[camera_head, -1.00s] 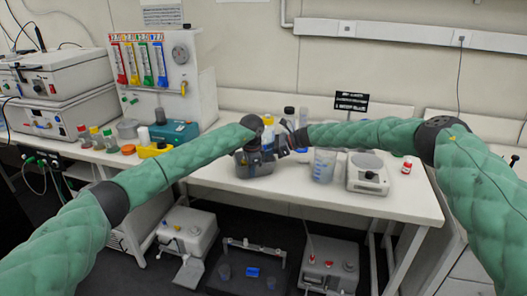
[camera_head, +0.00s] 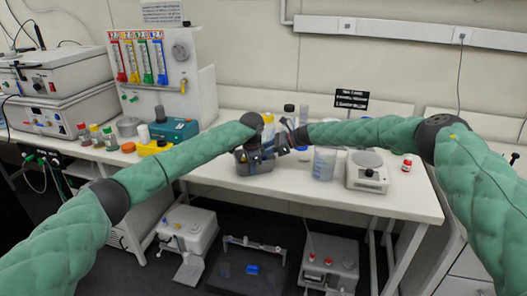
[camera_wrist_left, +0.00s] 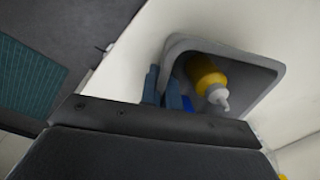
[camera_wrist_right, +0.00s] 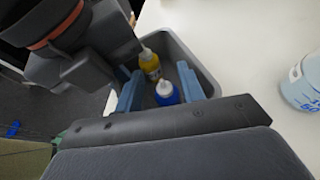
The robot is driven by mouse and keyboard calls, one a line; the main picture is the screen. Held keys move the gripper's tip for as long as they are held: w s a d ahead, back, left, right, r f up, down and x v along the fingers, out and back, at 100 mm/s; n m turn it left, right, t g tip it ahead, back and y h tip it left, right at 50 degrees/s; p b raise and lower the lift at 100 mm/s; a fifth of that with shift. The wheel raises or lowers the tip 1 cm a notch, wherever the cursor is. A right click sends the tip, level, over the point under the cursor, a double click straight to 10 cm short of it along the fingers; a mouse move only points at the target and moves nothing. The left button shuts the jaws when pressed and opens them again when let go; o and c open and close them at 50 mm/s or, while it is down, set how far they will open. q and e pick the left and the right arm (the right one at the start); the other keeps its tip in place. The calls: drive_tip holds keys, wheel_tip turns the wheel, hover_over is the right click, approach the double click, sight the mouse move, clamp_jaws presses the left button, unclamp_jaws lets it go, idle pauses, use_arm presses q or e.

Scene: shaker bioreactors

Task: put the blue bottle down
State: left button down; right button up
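A grey bin (camera_head: 262,168) stands at the table's front edge, partly covered by my grippers. In the right wrist view, the blue bottle (camera_wrist_right: 166,94) with a white cap stands in the bin (camera_wrist_right: 209,82), beside a yellow bottle (camera_wrist_right: 150,64). My right gripper (camera_wrist_right: 160,88) is open, its fingers apart on either side of the blue bottle, with a gap at the left finger. My left gripper (camera_wrist_left: 163,88) has its fingers close together on the bin's wall. In the left wrist view, the yellow bottle (camera_wrist_left: 207,77) shows in the bin; only a sliver of blue shows below it.
A clear beaker (camera_head: 324,163) and a white scale (camera_head: 367,171) stand right of the bin. A small red-capped bottle (camera_head: 407,163) is farther right. Other bottles (camera_head: 289,113) stand behind the grippers. The table's right front is clear.

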drive_tip(key=shift+d+r, duration=0.2)
drive_tip(key=shift+r, duration=0.2)
drive_tip(key=w+v, duration=0.1)
drive_tip(key=v, duration=1)
drive_tip(key=shift+s+d+r, duration=0.15)
drive_tip(key=shift+s+d, duration=0.15)
drive_tip(key=shift+s, duration=0.2)
use_arm(q)
drive_tip(key=c, duration=1.6)
unclamp_jaws()
drive_tip(key=shift+o, duration=0.2)
